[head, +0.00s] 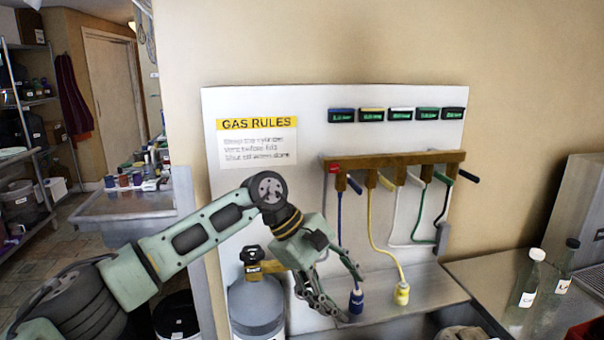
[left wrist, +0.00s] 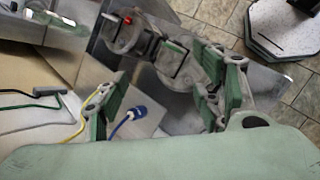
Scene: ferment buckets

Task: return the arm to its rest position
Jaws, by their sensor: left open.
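My left arm reaches in from the left of the head view. Its gripper (head: 350,296) is open and empty, in front of the white gas board (head: 310,125). The blue hose end (head: 356,302) hangs just beside the fingertips; I cannot tell whether they touch. In the left wrist view the spread fingers (left wrist: 165,95) show, with the blue hose end (left wrist: 138,112) near the left finger. The yellow hose end (head: 402,294) hangs to the right. My right gripper is not in view.
A grey gas cylinder (head: 257,308) with a black knob stands behind and below the gripper. The wooden manifold (head: 395,160) with several hoses is above. A metal counter (head: 475,275) with two bottles (head: 527,285) lies right. Left, a steel table (head: 125,203) holds jars.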

